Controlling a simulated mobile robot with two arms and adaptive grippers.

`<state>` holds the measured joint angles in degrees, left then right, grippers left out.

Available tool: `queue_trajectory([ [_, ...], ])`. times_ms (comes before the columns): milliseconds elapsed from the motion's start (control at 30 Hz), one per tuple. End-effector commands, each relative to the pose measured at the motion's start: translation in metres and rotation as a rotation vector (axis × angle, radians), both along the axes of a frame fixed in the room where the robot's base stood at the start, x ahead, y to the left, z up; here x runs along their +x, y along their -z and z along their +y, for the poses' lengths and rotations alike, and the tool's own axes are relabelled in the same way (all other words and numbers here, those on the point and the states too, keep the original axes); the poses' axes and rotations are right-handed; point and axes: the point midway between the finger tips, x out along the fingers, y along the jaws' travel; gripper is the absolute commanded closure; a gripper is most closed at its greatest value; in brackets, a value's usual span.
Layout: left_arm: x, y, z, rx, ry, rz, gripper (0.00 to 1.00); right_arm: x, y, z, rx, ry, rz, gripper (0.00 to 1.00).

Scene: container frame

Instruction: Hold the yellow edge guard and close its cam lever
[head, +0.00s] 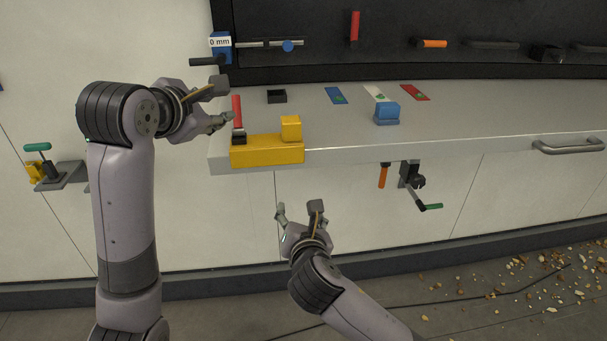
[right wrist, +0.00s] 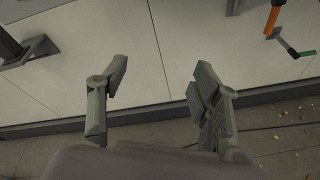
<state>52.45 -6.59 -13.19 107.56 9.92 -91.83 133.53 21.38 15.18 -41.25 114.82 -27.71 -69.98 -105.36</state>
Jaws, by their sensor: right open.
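The yellow edge guard (head: 266,152) sits over the front left edge of the grey bench, with a raised yellow block at its right end. Its red cam lever (head: 237,112) stands upright on a dark pivot at the left end. My left gripper (head: 222,101) is open just left of the lever, its fingers pointing right; I cannot tell whether the lower finger touches it. My right gripper (head: 298,208) is open and empty below the guard, in front of the bench's panel. The right wrist view also shows its spread fingers (right wrist: 162,78), without the guard.
The bench (head: 470,135) carries a black tray (head: 277,96), coloured cards and a blue block (head: 386,112). A blue clamp marked "0 mm" (head: 221,46) is behind my left gripper. An orange handle (head: 383,175) and green-handled clamp (head: 410,177) hang below the edge. Debris lies on the right floor.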

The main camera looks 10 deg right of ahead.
Motion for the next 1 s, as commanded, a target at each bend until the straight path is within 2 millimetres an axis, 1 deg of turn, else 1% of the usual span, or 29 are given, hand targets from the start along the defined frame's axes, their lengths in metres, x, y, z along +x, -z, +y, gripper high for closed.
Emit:
queue_trajectory([
  [33, 0.000, 0.000, 0.000, 0.000, 0.000, 0.000, 0.67, -0.007, -0.031, 0.004, -0.061, -0.022, -0.051, 0.42],
  [100, 0.000, 0.000, 0.000, 0.000, 0.000, 0.000, 0.67, -0.019, -0.066, 0.006, -0.157, -0.043, -0.106, 0.42],
  [200, 0.000, 0.000, 0.000, 0.000, 0.000, 0.000, 0.67, -0.037, -0.107, 0.007, -0.271, -0.062, -0.175, 0.42],
  [300, 0.000, 0.000, 0.000, 0.000, 0.000, 0.000, 0.67, -0.054, -0.136, 0.006, -0.358, -0.069, -0.223, 0.42],
  [333, 0.000, 0.000, 0.000, 0.000, 0.000, 0.000, 0.67, -0.057, -0.142, 0.006, -0.378, -0.071, -0.234, 0.42],
  [400, 0.000, 0.000, 0.000, 0.000, 0.000, 0.000, 0.67, -0.065, -0.152, 0.005, -0.414, -0.072, -0.251, 0.42],
  [467, 0.000, 0.000, 0.000, 0.000, 0.000, 0.000, 0.67, -0.068, -0.158, 0.005, -0.433, -0.072, -0.261, 0.42],
  [567, 0.000, 0.000, 0.000, 0.000, 0.000, 0.000, 0.67, -0.065, -0.161, 0.004, -0.447, -0.072, -0.266, 0.42],
  [667, 0.000, 0.000, 0.000, 0.000, 0.000, 0.000, 0.67, -0.054, -0.161, 0.003, -0.450, -0.071, -0.265, 0.42],
  [767, 0.000, 0.000, 0.000, 0.000, 0.000, 0.000, 0.67, -0.036, -0.161, 0.002, -0.448, -0.070, -0.265, 0.42],
  [1000, 0.000, 0.000, 0.000, 0.000, 0.000, 0.000, 0.67, 0.012, -0.161, 0.000, -0.445, -0.070, -0.265, 0.42],
])
